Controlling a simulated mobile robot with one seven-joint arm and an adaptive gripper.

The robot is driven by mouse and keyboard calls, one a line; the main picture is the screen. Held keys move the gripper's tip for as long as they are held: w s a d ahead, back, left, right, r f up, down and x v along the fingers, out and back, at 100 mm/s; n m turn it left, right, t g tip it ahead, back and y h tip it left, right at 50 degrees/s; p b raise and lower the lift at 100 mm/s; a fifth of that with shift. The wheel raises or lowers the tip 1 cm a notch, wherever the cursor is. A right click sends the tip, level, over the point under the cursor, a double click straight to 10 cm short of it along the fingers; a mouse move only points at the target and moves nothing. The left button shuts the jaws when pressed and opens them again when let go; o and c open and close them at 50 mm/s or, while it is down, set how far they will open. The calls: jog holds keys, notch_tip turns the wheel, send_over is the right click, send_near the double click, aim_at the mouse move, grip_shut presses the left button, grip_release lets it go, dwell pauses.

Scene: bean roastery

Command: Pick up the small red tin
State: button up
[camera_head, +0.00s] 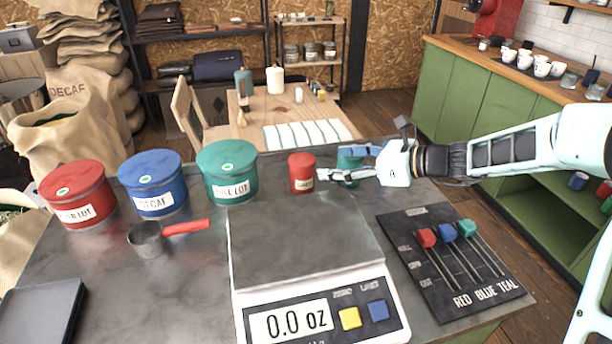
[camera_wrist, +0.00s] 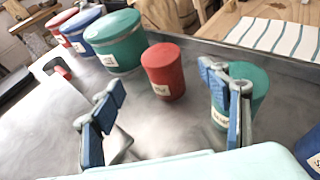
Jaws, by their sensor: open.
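The small red tin (camera_head: 302,173) stands upright on the dark counter (camera_head: 190,280), behind the scale, with a white label on its front. In the wrist view the small red tin (camera_wrist: 163,71) is ahead of my gripper, between the lines of its two fingers and apart from both. My gripper (camera_head: 340,162) is open and empty, just right of the tin in the head view; it also shows in the wrist view (camera_wrist: 165,100). A small teal tin (camera_wrist: 245,88) stands right of the red one, partly hidden behind my right finger; it is mostly hidden in the head view (camera_head: 349,163).
Large red (camera_head: 77,193), blue (camera_head: 153,182) and teal (camera_head: 228,170) tins stand in a row to the left. A scoop (camera_head: 150,238) with a red handle lies before them. The scale (camera_head: 310,245) reads 0.0 oz. A slider panel (camera_head: 455,258) lies right.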

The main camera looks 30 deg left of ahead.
aim_at(311, 162)
jog(key=x, duration=0.5)
jog(key=shift+s, duration=0.1)
jog(key=b+x, duration=0.1)
jog(key=x, duration=0.4)
jog(key=shift+a+f, duration=0.25)
jog(key=shift+a, duration=0.05)
jog(key=c, duration=1.4)
jog(key=shift+r, duration=0.1)
